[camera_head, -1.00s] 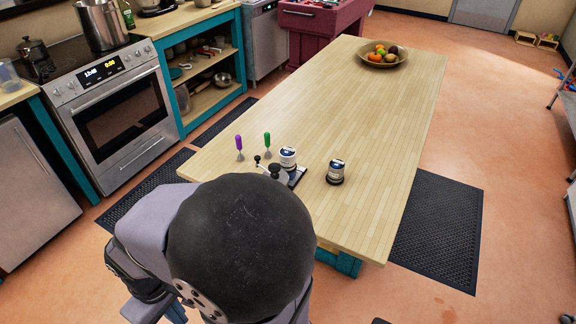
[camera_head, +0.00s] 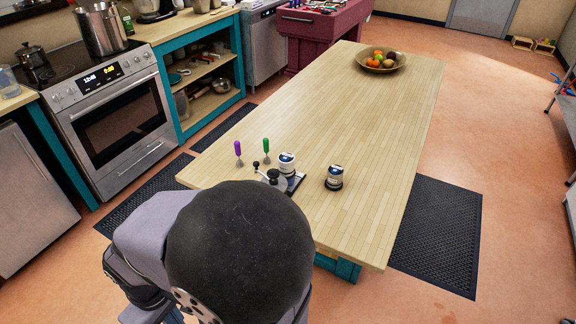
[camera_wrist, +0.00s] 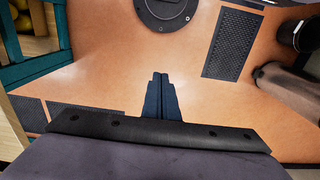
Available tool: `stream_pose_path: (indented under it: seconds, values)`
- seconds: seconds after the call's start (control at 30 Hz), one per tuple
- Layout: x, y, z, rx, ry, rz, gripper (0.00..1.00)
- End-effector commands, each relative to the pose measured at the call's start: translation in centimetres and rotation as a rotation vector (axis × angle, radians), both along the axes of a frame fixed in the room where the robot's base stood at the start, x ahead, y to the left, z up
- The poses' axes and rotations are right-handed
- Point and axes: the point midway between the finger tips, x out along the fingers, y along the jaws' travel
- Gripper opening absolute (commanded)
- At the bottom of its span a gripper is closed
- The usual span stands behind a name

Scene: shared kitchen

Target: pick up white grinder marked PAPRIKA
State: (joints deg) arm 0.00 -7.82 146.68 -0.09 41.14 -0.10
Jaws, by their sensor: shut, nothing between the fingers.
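Two small white grinders with dark bands and dark bases stand upright on the wooden table (camera_head: 330,115). One grinder (camera_head: 287,163) is at the near end, beside a dark tray. The other grinder (camera_head: 334,177) stands alone to its right. Their labels are too small to read, so I cannot tell which is marked PAPRIKA. My gripper (camera_wrist: 160,80) shows in the wrist view, shut and empty, above the orange floor and away from the grinders. In the head view my arm hides the gripper and part of the table's near edge.
A dark tray (camera_head: 295,183) with a black-knobbed item lies by the left grinder. A purple-handled tool (camera_head: 238,149) and a green-handled tool (camera_head: 266,146) stand to its left. A fruit bowl (camera_head: 381,61) is at the far end. The table's middle is clear.

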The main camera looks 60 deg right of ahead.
Motion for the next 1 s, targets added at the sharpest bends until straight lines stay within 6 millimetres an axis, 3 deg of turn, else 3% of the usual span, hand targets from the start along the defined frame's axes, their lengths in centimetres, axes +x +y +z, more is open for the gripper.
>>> stream_pose_path:
  seconds: [0.1, 0.3, 0.37, 0.77, 0.87, 1.0]
  values:
    - [0.0, 0.0, 0.0, 0.000, 0.000, 0.000, 0.02]
    - [0.0, 0.0, 0.0, 0.000, 0.000, 0.000, 0.50]
    - [0.0, 0.0, 0.0, 0.000, 0.000, 0.000, 0.60]
    - [0.9, -0.7, 0.5, -0.006, -0.001, -0.049, 0.60]
    - [2.7, -2.2, 1.3, -0.019, -0.005, -0.148, 0.60]
    - [6.4, -6.4, 3.2, -0.055, -0.015, -0.396, 0.60]
